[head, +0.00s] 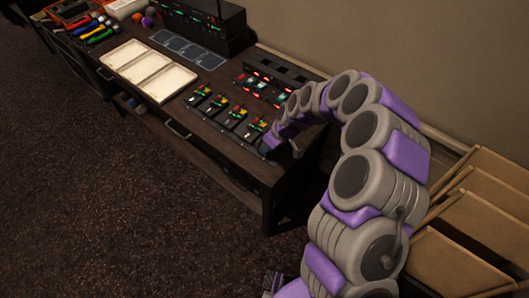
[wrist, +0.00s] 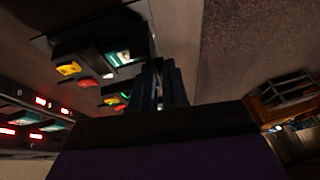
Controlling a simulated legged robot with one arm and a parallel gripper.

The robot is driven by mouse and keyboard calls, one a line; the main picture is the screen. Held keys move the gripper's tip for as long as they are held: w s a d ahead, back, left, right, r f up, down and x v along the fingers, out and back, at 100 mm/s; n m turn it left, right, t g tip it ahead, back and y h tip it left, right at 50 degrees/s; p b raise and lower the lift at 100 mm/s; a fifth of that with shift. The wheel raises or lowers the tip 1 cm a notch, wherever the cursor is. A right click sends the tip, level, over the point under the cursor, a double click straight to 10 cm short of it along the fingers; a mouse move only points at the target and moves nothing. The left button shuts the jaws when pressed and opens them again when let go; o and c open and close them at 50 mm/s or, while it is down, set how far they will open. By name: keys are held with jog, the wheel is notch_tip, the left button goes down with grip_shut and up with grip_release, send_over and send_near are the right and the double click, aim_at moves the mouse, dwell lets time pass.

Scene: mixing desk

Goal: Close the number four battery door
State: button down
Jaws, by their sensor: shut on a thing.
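Several small dark packs with coloured parts stand in a row on the desk (head: 226,147). The pack at the right end (head: 254,127) is nearest my gripper (head: 270,146), which is low beside it at the desk's front right. In the wrist view, my gripper's dark fingers (wrist: 161,86) are close together next to a pack with yellow and red parts (wrist: 95,52). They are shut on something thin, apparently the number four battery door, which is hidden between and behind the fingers. The door's angle cannot be told.
A charger with red lights (head: 270,83) stands behind the packs. White trays (head: 148,69) and dark flat panels (head: 187,48) lie to the left. A black rack unit (head: 205,22) is at the back. Brown slanted panels (head: 470,215) stand at right by the wall. The floor in front is clear.

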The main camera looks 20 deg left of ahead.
jog(key=b, duration=0.1)
jog(key=w+g+b, duration=0.1)
jog(key=shift+w+d+f+y+b, duration=0.15)
jog(key=shift+w+f+y+b, duration=0.05)
jog(key=shift+w+y+b, duration=0.1)
jog(key=shift+w+d+m+g+y+b, duration=0.3)
jog(key=shift+w+m+g+y+b, duration=0.2)
jog(key=shift+g, duration=0.5)
jog(key=shift+w+d+f+g+y, duration=0.2)
jog(key=shift+w+g+y, duration=0.15)
jog(key=shift+g, duration=0.25)
jog(key=shift+w+d+f+g+y, duration=0.1)
jog(key=shift+w+d+g+y, duration=0.15)
jog(key=shift+w+g, duration=0.25)
jog(key=shift+w+d+f+m+g+y, duration=0.1)
jog(key=shift+w+f+m+g+y, duration=0.2)
jog(key=shift+g, duration=0.4)
jog(key=shift+w+d+f+m+g+y, duration=0.1)
jog(key=shift+w+m+g+y, duration=0.25)
jog(key=shift+g, duration=0.35)
jog(key=shift+f+g+y, duration=0.1)
jog(key=shift+g+y, duration=0.15)
jog(key=shift+g, duration=0.05)
jog(key=c, duration=1.2)
grip_release()
